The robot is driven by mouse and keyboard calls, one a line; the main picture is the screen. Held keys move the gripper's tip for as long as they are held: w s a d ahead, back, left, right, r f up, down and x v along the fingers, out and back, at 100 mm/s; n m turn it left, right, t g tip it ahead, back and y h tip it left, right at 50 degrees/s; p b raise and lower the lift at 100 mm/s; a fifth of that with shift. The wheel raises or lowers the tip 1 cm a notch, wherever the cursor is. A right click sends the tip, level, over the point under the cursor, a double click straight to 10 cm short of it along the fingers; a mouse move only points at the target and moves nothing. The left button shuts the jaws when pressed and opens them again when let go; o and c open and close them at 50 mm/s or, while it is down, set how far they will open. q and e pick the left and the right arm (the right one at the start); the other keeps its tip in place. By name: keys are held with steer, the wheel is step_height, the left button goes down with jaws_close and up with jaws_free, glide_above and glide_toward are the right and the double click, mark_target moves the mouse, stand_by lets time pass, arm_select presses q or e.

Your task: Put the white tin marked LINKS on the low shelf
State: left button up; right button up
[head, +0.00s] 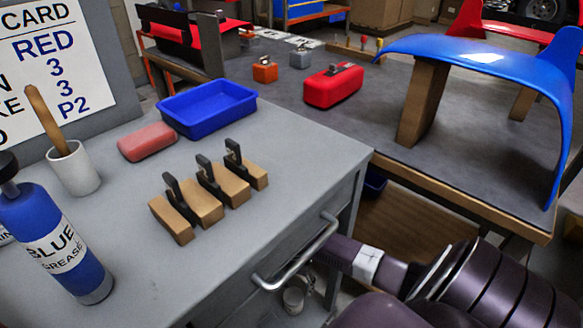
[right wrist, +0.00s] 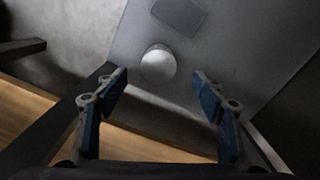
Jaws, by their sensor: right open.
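A small white tin (head: 293,299) shows below the drawer handle in the head view, on a low grey surface (right wrist: 225,40) under the cabinet top. In the right wrist view its round pale top (right wrist: 158,65) lies ahead, between the spread fingers. No LINKS marking is readable. My right gripper (right wrist: 160,80) is open and empty, with clear space on both sides of the tin. In the head view my right arm reaches in below the handle, and its fingers are mostly hidden. My left gripper is not in view.
The metal drawer handle (head: 296,252) juts out close to my right arm. The grey cabinet top (head: 280,180) carries a blue grease bottle (head: 60,245), a white cup (head: 73,168), a pink block (head: 148,141), a blue tray (head: 207,107) and clamped wooden blocks (head: 203,203). A workbench (head: 345,125) stands behind.

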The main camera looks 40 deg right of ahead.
steer(key=s+a+n, duration=0.5)
steer(key=a, duration=0.4)
steer(key=s+a+r+n+t, duration=0.3)
steer(key=s+a+r+n, duration=0.2)
steer(key=s+r+n, duration=0.3)
step_height(320, 180, up, 5)
steer(key=shift+s+a+f+n+t, duration=0.1)
steer(key=shift+s+a+n+t, duration=0.15)
steer(key=shift+n, duration=0.25)
steer(key=shift+w, duration=0.1)
